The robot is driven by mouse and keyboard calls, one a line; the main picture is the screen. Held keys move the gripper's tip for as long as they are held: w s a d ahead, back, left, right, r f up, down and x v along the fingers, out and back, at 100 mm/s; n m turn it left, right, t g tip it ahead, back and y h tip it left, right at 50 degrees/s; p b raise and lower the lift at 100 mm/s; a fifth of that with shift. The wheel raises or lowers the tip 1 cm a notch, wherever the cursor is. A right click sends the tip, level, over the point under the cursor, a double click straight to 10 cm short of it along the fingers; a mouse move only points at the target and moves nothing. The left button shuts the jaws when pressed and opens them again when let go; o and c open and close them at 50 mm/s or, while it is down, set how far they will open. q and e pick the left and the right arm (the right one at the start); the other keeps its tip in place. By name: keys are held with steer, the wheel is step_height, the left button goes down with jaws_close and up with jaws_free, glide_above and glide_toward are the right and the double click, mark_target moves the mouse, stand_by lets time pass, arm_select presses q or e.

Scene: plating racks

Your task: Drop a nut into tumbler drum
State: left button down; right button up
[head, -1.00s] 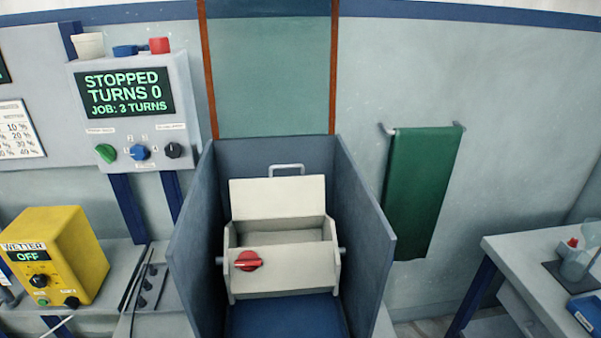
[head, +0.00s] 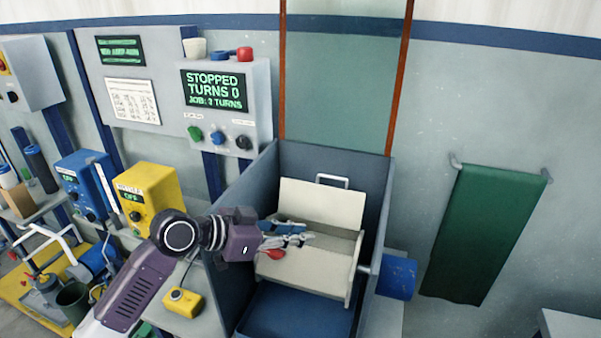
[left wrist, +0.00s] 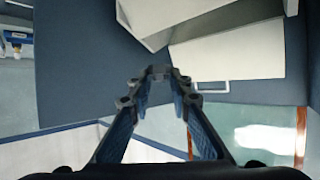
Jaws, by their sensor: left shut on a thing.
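My left gripper (head: 310,238) reaches in from the left, its fingers at the opening of the tumbler drum. The cream drum (head: 318,275) sits inside a blue-grey guard, and its lid (head: 322,203) stands open. In the left wrist view the fingertips (left wrist: 158,76) close together around a small grey piece, taken to be the nut; its shape is hard to make out. Part of the drum (left wrist: 225,50) shows beyond the fingertips there. The gripper hides part of the drum's opening in the head view. My right gripper is not in view.
The guard's side walls (head: 376,220) rise close around the drum. A red knob (head: 275,254) is on the drum's front. The control box (head: 226,105) reads stopped, turns 0. The yellow wetter box (head: 150,195) stands left, behind my arm.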

arm_select(q)
steer(key=w+r+n+t+y+p, duration=0.1)
steer(key=w+r, duration=0.2)
steer(key=w, duration=0.2)
steer(key=w+r+n+p, duration=0.1)
steer(key=w+r+p, duration=0.15)
steer(key=w, duration=0.35)
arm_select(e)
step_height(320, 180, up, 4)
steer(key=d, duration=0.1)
arm_select(q)
steer(key=f+b, duration=0.1)
steer(key=f, duration=0.1)
steer(key=f+b, duration=0.3)
steer(key=shift+s+d+f+b, duration=0.1)
steer(key=shift+d+f+b, duration=0.2)
steer(key=shift+f, duration=0.1)
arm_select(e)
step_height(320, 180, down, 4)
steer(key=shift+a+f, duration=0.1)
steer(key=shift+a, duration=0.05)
